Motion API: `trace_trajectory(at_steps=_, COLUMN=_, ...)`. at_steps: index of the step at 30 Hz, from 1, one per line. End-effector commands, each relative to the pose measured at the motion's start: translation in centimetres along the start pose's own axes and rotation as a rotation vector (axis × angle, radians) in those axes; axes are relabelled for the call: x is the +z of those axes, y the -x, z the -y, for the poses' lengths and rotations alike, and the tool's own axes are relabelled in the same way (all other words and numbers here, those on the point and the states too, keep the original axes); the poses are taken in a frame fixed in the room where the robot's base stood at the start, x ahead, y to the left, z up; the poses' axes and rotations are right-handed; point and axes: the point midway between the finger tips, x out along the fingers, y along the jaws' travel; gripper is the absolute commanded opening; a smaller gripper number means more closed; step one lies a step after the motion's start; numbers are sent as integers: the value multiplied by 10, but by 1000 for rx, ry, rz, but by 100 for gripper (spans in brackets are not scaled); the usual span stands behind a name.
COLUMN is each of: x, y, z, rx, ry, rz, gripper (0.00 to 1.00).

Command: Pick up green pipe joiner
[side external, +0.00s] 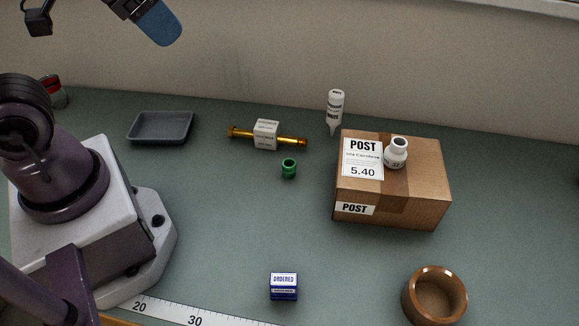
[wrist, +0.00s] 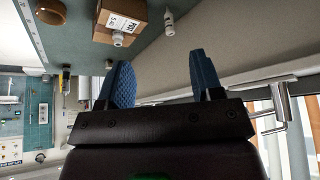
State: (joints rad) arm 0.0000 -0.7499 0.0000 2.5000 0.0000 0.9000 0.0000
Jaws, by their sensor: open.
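The green pipe joiner (side external: 289,168) stands on the grey-green bench in the side external view, just in front of a brass rod with a white block. It is not visible in the wrist view. My gripper shows at the top left of the side external view, where one blue finger (side external: 160,25) is seen, high above the bench and well away from the joiner. In the wrist view, my gripper (wrist: 161,82) has its two blue fingers wide apart with nothing between them.
A cardboard box (side external: 420,180) with a white bottle (side external: 396,152) on it stands right of the joiner. A tube (side external: 335,108), brass rod (side external: 290,140), grey tray (side external: 160,138), small blue box (side external: 284,287) and brown ring (side external: 459,300) surround it. Bench left and front of the joiner is clear.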

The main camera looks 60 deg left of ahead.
Motion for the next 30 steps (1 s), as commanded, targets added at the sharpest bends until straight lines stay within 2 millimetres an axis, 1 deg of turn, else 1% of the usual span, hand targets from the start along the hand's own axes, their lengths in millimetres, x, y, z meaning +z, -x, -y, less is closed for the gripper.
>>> trace_trajectory(at_steps=5, x=0, y=0, z=0, rx=0, ry=0, rz=0, gripper=60)
trace_trajectory(at_steps=8, x=0, y=-1, z=-4, rx=9, ry=-18, rz=5, gripper=60)
trace_trajectory(at_steps=11, x=4, y=-16, z=-16, rx=35, ry=-70, rz=79, gripper=60)
trace_trajectory(at_steps=14, x=14, y=-40, z=-30, rx=51, ry=-156, rz=208, gripper=60)
trace_trajectory(at_steps=15, x=20, y=-52, z=-34, rx=43, ry=-211, rz=270, gripper=60)
trace_trajectory(at_steps=17, x=31, y=-68, z=-38, rx=15, ry=-309, rz=365, gripper=60)
trace_trajectory(at_steps=18, x=38, y=-79, z=-39, rx=-10, ry=-378, rz=427, gripper=60)
trace_trajectory(at_steps=20, x=49, y=-94, z=-38, rx=-56, ry=-488, rz=517, gripper=60)
trace_trajectory(at_steps=24, x=71, y=-123, z=-31, rx=-190, ry=-771, rz=705, gripper=60)
trace_trajectory(at_steps=26, x=78, y=-135, z=-27, rx=-256, ry=-903, rz=774, gripper=60)
trace_trajectory(at_steps=30, x=87, y=-160, z=-16, rx=-425, ry=-1236, rz=903, gripper=60)
